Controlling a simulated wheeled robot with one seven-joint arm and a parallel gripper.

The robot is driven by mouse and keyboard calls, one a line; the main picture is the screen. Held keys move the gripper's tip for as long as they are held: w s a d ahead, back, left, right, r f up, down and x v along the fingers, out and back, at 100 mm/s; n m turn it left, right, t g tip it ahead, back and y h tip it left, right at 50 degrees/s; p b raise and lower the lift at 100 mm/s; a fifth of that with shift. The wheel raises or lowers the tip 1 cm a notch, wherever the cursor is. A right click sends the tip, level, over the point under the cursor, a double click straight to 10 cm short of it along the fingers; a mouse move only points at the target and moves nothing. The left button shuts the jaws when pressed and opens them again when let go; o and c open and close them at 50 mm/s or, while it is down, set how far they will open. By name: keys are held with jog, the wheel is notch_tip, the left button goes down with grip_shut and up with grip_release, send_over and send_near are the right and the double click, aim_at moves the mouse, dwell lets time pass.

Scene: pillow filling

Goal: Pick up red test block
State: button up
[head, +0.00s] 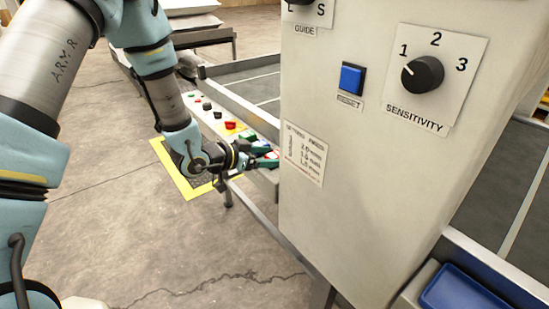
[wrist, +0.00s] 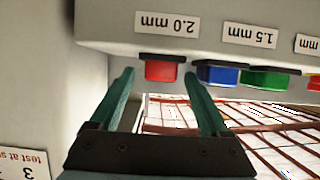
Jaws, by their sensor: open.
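The red test block (wrist: 161,69) shows in the wrist view, set at the edge of a grey holder under a "2.0 mm" label. My gripper (wrist: 158,82) is open, with its two green fingers on either side of the red block and a little below it in the picture. I see no contact between fingers and block. In the head view my gripper (head: 268,161) is at the rail beside the large grey cabinet. The red block cannot be made out clearly there.
The grey cabinet (head: 390,160) stands to the right of my gripper. A panel of coloured buttons (head: 208,108) lies behind it.

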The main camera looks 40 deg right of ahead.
grip_shut()
dwell(0.6)
